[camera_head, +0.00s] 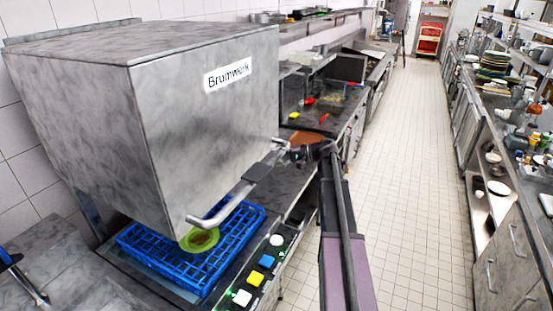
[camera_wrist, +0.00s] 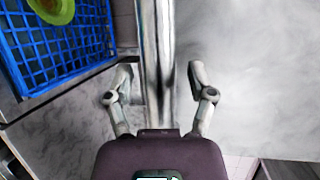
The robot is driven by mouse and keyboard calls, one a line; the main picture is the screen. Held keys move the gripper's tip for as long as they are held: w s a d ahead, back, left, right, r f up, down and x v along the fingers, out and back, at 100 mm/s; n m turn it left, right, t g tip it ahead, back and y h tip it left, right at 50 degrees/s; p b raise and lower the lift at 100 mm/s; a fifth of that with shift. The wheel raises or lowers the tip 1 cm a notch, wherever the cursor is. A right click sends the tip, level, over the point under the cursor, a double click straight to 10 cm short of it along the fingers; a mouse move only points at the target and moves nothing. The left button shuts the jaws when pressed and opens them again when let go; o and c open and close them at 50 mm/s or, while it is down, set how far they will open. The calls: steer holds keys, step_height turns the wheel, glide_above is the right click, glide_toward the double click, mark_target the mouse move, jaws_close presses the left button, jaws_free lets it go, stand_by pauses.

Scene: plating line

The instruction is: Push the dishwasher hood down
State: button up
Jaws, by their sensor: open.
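The dishwasher hood (camera_head: 205,130) is a grey marbled metal box labelled "Brumwerk". It is raised, with a gap between its lower edge and the blue dish rack (camera_head: 175,271). Its bar handle (camera_head: 240,193) runs along the front near the bottom edge; the bar (camera_wrist: 160,40) also shows in the wrist view. My gripper (camera_head: 286,151) is at the far end of the handle. In the wrist view my gripper (camera_wrist: 161,78) is open, with one finger on each side of the bar and visible space beside it. Whether the palm touches the bar is unclear.
A green dish (camera_head: 200,240) with brownish contents sits in the rack, also visible in the wrist view (camera_wrist: 52,8). Coloured buttons (camera_head: 255,278) line the machine's front edge. Counters continue behind. The tiled aisle (camera_head: 410,180) is clear; a crowded counter (camera_head: 500,150) stands right.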

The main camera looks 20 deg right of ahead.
jaws_close()
stand_by(0.3)
steer(key=shift+f, duration=0.1)
step_height(320, 180, down, 42)
steer(key=b, duration=4.2)
steer(key=shift+s+a+f, duration=0.1)
steer(key=shift+s+f, duration=0.05)
jaws_free()
steer(key=shift+f, duration=0.1)
